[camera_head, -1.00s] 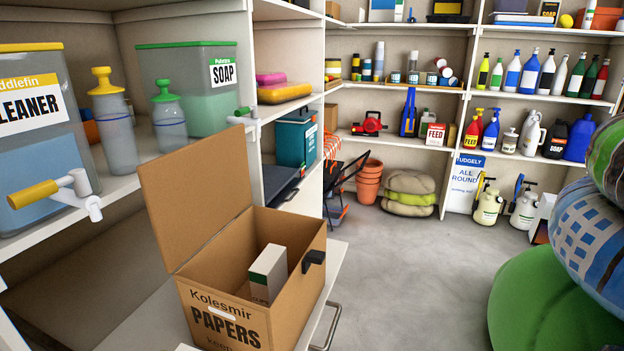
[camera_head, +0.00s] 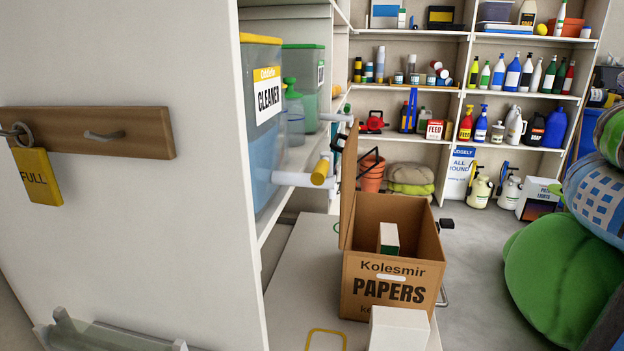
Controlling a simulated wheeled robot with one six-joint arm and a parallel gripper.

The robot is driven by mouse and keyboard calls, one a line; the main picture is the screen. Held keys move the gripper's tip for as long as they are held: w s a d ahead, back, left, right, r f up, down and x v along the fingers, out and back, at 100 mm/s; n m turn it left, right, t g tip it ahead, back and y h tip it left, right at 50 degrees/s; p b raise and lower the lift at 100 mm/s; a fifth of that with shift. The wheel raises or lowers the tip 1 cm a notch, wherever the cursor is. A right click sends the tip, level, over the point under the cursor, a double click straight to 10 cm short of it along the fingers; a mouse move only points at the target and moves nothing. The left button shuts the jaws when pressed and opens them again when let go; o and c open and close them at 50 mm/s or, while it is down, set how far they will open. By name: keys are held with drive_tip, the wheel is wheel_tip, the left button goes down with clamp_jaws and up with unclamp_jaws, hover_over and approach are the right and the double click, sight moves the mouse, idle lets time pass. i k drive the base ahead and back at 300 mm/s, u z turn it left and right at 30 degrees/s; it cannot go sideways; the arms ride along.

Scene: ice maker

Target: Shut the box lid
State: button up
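The brown cardboard box (camera_head: 362,287) marked "Kolesmir PAPERS" stands on a low pale surface right of centre. Its lid (camera_head: 349,185) is open and stands up at the box's left side, seen nearly edge-on. A white and green carton (camera_head: 388,239) is inside the box. A black catch (camera_head: 446,224) sticks out at the box's right side. My gripper is not in view.
A white panel (camera_head: 150,230) with a wooden hook rail (camera_head: 90,132) and a yellow tag fills the left. A white block (camera_head: 399,330) stands in front of the box. Dispenser taps (camera_head: 319,172) jut out behind the lid. Green cushions (camera_head: 560,280) lie right; grey floor (camera_head: 475,260) is open between.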

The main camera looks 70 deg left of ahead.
sight(349, 153)
drive_tip(key=u, duration=0.75)
drive_tip(key=i, duration=1.05)
drive_tip(key=u, duration=0.3)
